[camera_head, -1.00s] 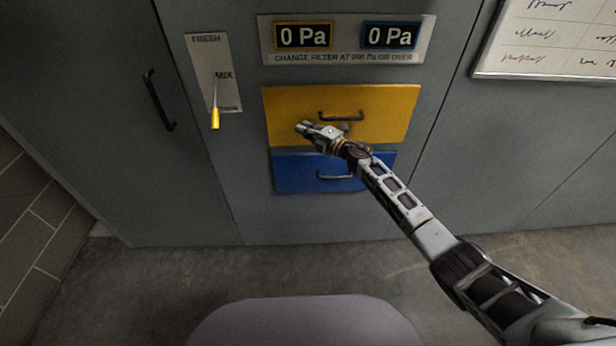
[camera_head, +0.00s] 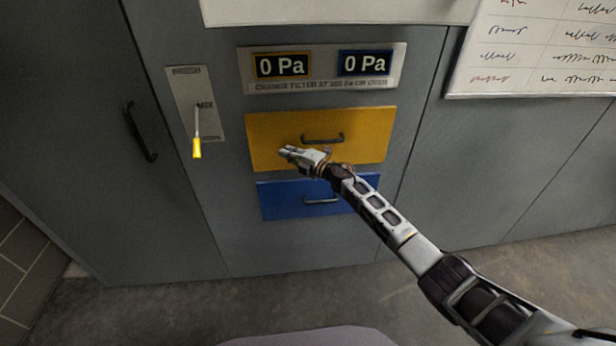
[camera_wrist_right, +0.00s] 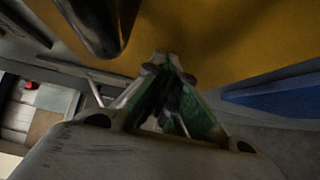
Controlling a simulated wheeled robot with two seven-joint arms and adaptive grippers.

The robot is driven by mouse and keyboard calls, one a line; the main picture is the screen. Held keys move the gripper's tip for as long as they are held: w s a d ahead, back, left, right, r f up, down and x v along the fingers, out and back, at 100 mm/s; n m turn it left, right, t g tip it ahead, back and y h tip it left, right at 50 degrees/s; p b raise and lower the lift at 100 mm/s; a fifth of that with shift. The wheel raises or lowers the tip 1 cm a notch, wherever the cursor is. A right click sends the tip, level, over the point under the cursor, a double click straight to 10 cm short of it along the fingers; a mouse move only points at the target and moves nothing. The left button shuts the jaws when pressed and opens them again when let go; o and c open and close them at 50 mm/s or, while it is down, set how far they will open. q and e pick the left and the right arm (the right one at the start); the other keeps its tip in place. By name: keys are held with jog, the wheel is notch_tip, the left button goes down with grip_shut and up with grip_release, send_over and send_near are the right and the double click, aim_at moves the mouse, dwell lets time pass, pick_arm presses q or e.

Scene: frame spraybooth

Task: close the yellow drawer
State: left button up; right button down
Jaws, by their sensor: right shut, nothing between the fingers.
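The yellow drawer (camera_head: 260,132) sits below the pressure displays in the grey cabinet, with a dark bar handle (camera_head: 322,139) on its front. Its front looks wider than the blue drawer's below and seems to stand a little proud; how far is unclear. My right gripper (camera_head: 288,151) is shut and empty, in front of the yellow front's lower left part, below and left of the handle. In the right wrist view the closed fingertips (camera_wrist_right: 168,62) are close to the yellow front (camera_wrist_right: 215,30); contact cannot be told. My left gripper is not in view.
The blue drawer (camera_head: 280,203) lies directly below, partly behind my right arm. A lever with a yellow grip (camera_head: 197,148) hangs at the left, beside a dark door handle (camera_head: 139,132). A whiteboard (camera_head: 530,50) is at upper right. Bare floor lies below.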

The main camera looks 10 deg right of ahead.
jog(key=shift+d+r, duration=0.2)
jog(key=shift+d, duration=0.1)
jog(key=v, duration=1.1)
jog(key=shift+s+f, duration=0.15)
jog(key=shift+s, duration=0.2)
jog(key=shift+d, duration=0.1)
